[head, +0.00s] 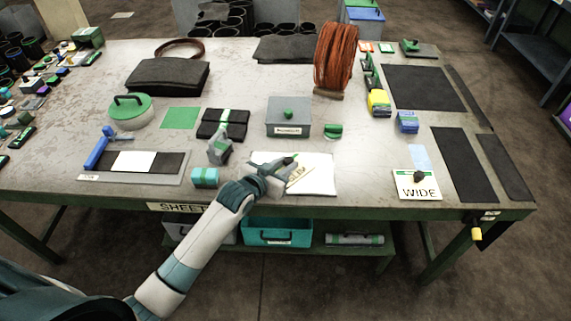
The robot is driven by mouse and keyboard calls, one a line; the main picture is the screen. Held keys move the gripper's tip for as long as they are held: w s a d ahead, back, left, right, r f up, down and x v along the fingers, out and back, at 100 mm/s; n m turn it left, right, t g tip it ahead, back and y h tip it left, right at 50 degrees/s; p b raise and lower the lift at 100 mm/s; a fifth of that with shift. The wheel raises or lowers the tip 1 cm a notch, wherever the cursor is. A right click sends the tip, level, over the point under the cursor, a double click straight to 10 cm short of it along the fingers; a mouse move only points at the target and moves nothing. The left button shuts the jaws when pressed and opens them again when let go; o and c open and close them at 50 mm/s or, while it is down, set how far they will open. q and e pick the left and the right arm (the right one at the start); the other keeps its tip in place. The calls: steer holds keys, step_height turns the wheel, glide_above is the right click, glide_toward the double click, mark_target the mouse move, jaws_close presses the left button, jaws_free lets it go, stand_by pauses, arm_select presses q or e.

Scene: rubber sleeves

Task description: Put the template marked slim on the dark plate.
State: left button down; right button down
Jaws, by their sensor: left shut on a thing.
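The template marked slim (299,177) is a cream piece with dark letters, partly hidden by my left gripper. My left gripper (284,167) is shut on it, over a white sheet (322,182) near the table's front middle. I cannot tell whether the template touches the sheet. Dark flat pieces lie on the right: a large one (425,88) at the back and a narrower one (463,165) in front. I cannot tell which one is the dark plate. The template marked wide (417,186), cream with a dark knob, lies at the front right. My right gripper is not in view.
A grey box (289,123) with a green knob stands behind my left gripper. A copper-coloured coil (335,58) stands at the back. Bare table lies between the white sheet and the wide template.

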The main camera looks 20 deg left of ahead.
arm_select(q)
steer(key=c, duration=1.5)
jaws_free()
steer(key=shift+r, duration=0.1)
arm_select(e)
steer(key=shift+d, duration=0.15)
arm_select(q)
steer(key=b+v, duration=0.1)
steer(key=v, duration=0.6)
steer(key=shift+s+a, duration=0.1)
steer(key=shift+s, duration=0.1)
steer(key=v, duration=0.4)
steer(key=shift+s+r, duration=0.25)
steer(key=shift+s, duration=0.05)
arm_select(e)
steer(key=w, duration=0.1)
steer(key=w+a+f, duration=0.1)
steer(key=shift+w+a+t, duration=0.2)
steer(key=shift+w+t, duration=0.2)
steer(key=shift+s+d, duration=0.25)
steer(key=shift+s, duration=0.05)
